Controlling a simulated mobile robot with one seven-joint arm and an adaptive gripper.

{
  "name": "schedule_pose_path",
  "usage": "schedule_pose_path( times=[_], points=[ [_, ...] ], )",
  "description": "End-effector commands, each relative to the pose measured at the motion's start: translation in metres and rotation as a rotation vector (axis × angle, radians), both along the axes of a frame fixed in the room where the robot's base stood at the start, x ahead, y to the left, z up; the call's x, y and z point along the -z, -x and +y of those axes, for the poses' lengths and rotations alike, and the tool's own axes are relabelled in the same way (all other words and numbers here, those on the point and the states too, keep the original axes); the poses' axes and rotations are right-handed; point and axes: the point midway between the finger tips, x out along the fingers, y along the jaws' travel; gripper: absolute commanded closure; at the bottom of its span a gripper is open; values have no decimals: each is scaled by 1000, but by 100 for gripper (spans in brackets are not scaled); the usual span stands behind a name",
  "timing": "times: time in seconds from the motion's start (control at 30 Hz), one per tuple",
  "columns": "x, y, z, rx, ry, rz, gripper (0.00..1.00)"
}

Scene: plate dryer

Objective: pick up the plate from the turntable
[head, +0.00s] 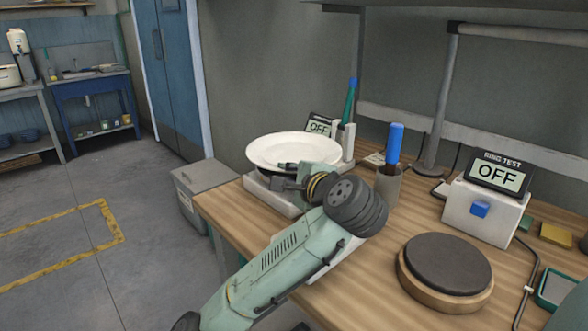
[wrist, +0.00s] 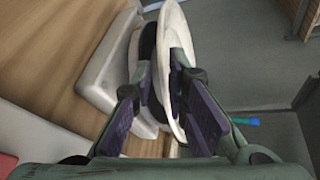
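A white plate (head: 293,149) rests on the turntable (head: 272,196), a low white base at the far left corner of the bench. My gripper (head: 287,175) is at the plate's near rim. In the wrist view the plate (wrist: 172,30) is seen nearly edge-on, beside the turntable's white base (wrist: 103,68) and black disc. The fingers of my gripper (wrist: 160,68) are apart, one on each side of the rim, with visible space on the left side. Whether the right finger touches the plate cannot be told. The arm hides part of the base.
A brown cup (head: 389,186) with a blue-handled tool stands right of the plate. A ring test box (head: 484,213) and a round dark pad on wood (head: 447,263) are further right. An OFF display (head: 319,125) and a green-blue tool (head: 350,99) stand behind the plate.

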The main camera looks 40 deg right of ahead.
Motion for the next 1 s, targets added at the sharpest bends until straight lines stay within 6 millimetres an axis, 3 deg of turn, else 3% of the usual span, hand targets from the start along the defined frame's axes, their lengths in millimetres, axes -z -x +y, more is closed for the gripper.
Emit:
schedule_pose_path(
  times=[0.27,0.63,0.9,1.0],
  points=[
    [1,-9,-1,-2,1,2,86],
    [14,-54,-13,-2,0,3,86],
    [16,-57,-14,-1,2,1,86],
    [16,-56,-14,-1,2,1,92]
  ],
)
